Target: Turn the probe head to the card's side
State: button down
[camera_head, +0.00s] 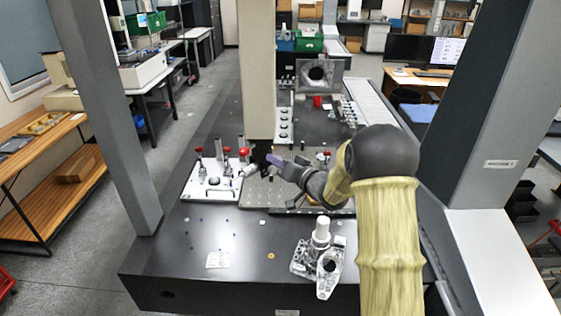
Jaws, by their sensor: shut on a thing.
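The dark probe head (259,152) hangs at the foot of the pale vertical column, above the dark table. My gripper (271,159) reaches in from the right, and its fingertips are shut on the probe head. The grip itself is small and partly hidden. A light-coloured piece (249,170) slants down to the left from near the probe head. A small white card (218,260) lies flat at the table's front left. I cannot read it.
A white fixture plate (207,190) with red-knobbed clamps stands left of the probe head. A grey perforated plate (250,198) lies below it. A clear and white fixture (320,255) stands at front right. Grey gantry legs (105,110) frame the table. The front left is mostly clear.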

jog(key=c, duration=1.2)
grip_release()
jog(key=shift+c, duration=0.2)
jog(key=b+v, duration=0.4)
jog(key=v, duration=1.3)
jog(key=shift+s, duration=0.2)
jog(key=shift+d, duration=0.1)
